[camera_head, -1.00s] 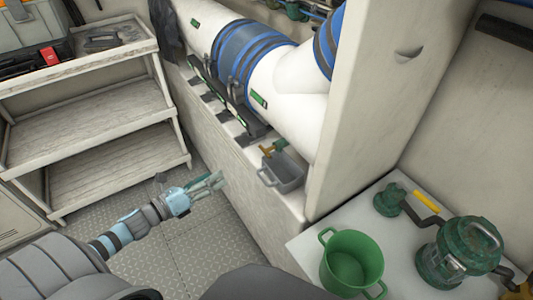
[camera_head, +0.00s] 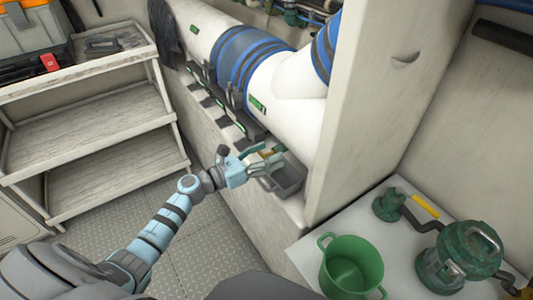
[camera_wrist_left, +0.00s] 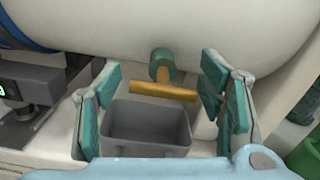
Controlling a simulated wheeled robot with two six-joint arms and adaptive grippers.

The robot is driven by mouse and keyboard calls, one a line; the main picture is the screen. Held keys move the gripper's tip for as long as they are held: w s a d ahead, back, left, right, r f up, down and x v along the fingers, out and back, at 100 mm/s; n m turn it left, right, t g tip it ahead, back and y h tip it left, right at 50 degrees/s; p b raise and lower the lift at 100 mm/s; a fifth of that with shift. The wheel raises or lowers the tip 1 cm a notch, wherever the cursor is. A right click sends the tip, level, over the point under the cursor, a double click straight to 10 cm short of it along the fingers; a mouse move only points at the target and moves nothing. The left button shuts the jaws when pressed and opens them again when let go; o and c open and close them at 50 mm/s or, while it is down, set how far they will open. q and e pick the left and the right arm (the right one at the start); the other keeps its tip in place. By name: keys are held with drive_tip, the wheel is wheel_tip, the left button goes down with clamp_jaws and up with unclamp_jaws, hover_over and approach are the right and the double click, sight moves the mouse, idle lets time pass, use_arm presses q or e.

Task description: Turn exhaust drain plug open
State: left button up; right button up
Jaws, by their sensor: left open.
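The exhaust drain plug shows in the left wrist view as a teal stem with a yellow-brown T-handle (camera_wrist_left: 163,91) lying about level, under the white exhaust pipe (camera_wrist_left: 180,25). In the head view the plug (camera_head: 265,154) is partly covered by my left gripper (camera_head: 268,160). In the left wrist view my left gripper (camera_wrist_left: 160,108) is open, its teal fingers on either side of the handle and apart from it. A grey bin (camera_wrist_left: 147,128) sits below the plug. My right gripper is not in view.
A white bulkhead (camera_head: 375,110) stands right of the plug. A green bucket (camera_head: 351,265) and a green pump (camera_head: 460,255) stand on the white surface at lower right. Wooden shelves (camera_head: 90,125) are at left, with open floor between.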

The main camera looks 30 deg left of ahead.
use_arm(q)
drive_tip(key=shift+c, duration=0.8)
drive_tip(key=c, duration=0.8)
drive_tip(key=shift+c, duration=0.2)
